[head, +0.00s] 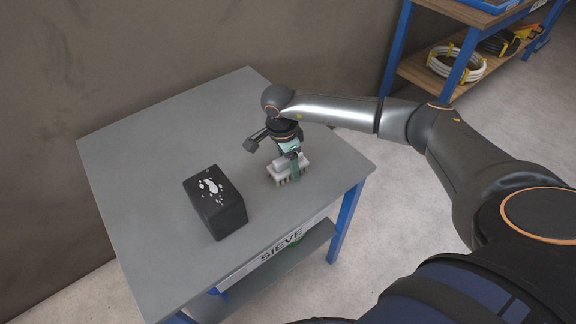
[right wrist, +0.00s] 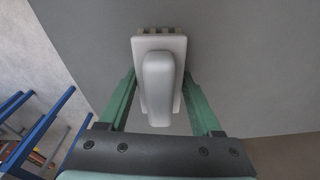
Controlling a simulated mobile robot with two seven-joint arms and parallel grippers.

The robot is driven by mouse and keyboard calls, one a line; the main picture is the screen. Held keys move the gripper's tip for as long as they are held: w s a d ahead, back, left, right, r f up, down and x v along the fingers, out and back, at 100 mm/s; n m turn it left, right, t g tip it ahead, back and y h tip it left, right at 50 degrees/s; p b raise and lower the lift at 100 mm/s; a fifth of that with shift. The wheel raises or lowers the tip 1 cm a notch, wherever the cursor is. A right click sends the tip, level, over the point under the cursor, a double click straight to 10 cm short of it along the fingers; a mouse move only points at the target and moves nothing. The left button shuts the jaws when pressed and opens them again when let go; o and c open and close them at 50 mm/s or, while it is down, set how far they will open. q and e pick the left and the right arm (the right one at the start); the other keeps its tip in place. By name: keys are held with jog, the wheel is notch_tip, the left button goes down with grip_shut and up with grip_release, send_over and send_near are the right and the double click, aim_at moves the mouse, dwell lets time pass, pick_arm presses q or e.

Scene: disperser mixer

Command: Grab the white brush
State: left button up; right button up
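The white brush (head: 279,171) stands bristles down on the grey table, near its right edge in the head view. In the right wrist view the white brush (right wrist: 158,75) shows from above, with its rounded handle toward me. My right gripper (head: 288,165) is at the brush, pointing down at it. My left gripper is not in view.
A black box (head: 215,203) with white marks on top stands on the grey table (head: 140,150), left of the brush. A blue-framed shelf (head: 462,62) with coiled hose stands at the back right. The table's left and back areas are clear.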

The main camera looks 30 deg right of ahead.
jog(key=c, duration=0.9)
jog(key=shift+o, duration=0.2)
jog(key=shift+r, duration=0.1)
jog(key=shift+r, duration=0.5)
notch_tip(320, 180, up, 2)
jog(key=shift+r, duration=0.2)
jog(key=s+a+r, duration=0.9)
jog(key=s+a, duration=0.1)
jog(key=shift+r+p, duration=0.2)
jog(key=shift+p, duration=0.25)
